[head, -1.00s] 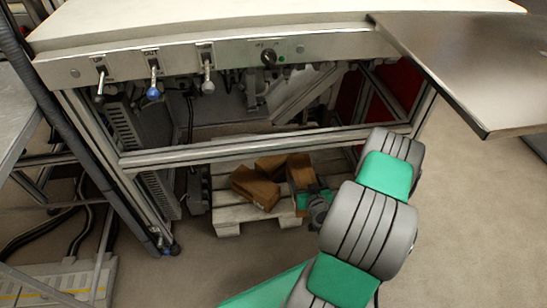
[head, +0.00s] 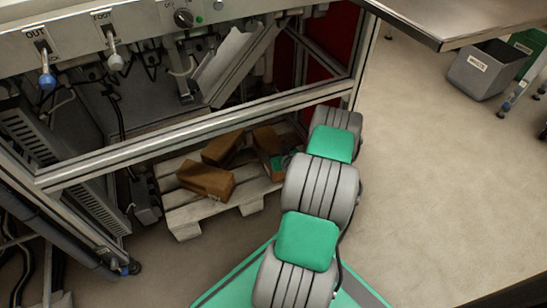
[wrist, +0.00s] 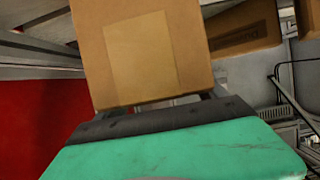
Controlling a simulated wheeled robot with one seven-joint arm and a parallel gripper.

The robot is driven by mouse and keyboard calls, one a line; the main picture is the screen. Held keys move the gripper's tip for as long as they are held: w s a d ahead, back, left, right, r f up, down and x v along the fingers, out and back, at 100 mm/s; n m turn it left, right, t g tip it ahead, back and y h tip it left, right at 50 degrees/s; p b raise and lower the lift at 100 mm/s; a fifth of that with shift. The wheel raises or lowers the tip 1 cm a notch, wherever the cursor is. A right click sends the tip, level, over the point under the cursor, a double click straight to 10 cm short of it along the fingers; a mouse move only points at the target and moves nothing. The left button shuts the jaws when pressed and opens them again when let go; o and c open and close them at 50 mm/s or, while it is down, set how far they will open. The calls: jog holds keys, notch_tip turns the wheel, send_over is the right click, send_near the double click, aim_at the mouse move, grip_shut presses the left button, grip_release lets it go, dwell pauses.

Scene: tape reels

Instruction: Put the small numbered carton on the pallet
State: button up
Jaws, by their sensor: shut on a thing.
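A brown carton (wrist: 146,52) with a paler square on its face fills the middle of the wrist view. My gripper (wrist: 165,115) is shut on it, and the carton hides the fingertips. In the head view this carton (head: 266,141) is at the right side of the pallet (head: 250,188), under the workbench. My arm partly covers the gripper there. I cannot tell whether the carton rests on the slats or hangs just above them. No number is readable on it.
Two other brown cartons (head: 207,181) (head: 223,148) lie on the pallet to the left. The bench's metal crossbar (head: 200,125) runs above the pallet, with a leg (head: 357,85) at right. A grey bin (head: 482,70) stands far right.

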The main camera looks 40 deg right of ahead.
notch_tip(320, 180, down, 3)
jog(key=shift+b, duration=0.45)
jog(key=shift+r, duration=0.15)
jog(key=o, duration=2)
jog(key=shift+a+f, duration=0.1)
jog(key=shift+f, duration=0.1)
jog(key=shift+o, duration=0.2)
jog(key=shift+r, duration=0.1)
jog(key=p+v, duration=0.4)
jog(key=v, duration=0.8)
jog(key=shift+r, duration=0.1)
